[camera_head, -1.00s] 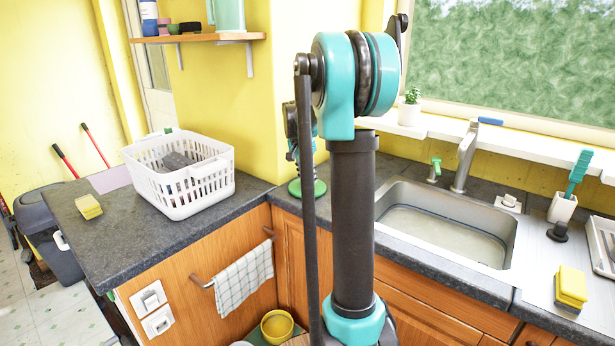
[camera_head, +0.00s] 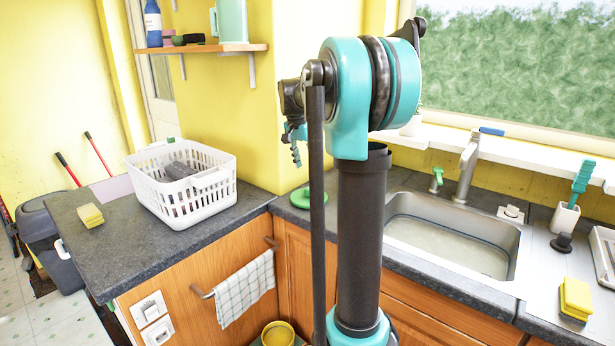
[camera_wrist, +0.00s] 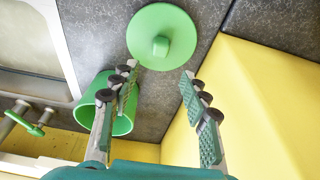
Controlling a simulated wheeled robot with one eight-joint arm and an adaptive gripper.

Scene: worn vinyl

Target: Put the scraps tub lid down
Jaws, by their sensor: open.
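The green scraps tub lid (camera_wrist: 177,22), a round disc with a small knob on top, lies knob-up on the dark counter in the wrist view. In the head view the lid (camera_head: 300,199) is on the counter near the yellow wall corner, partly behind my arm. The green tub (camera_wrist: 122,122) stands beside it, open at the top and partly behind my left finger; the head view does not clearly show it. My gripper (camera_wrist: 159,71) is open and empty, apart from the lid, with the knob just beyond its fingertips. The head view shows my gripper (camera_head: 297,150) above the lid.
A white basket (camera_head: 185,205) and a yellow sponge (camera_head: 90,215) are on the left counter. The sink (camera_head: 450,245) and tap (camera_head: 467,165) are to the right. A yellow wall corner (camera_wrist: 260,100) is close to my gripper's right. Counter between basket and lid is clear.

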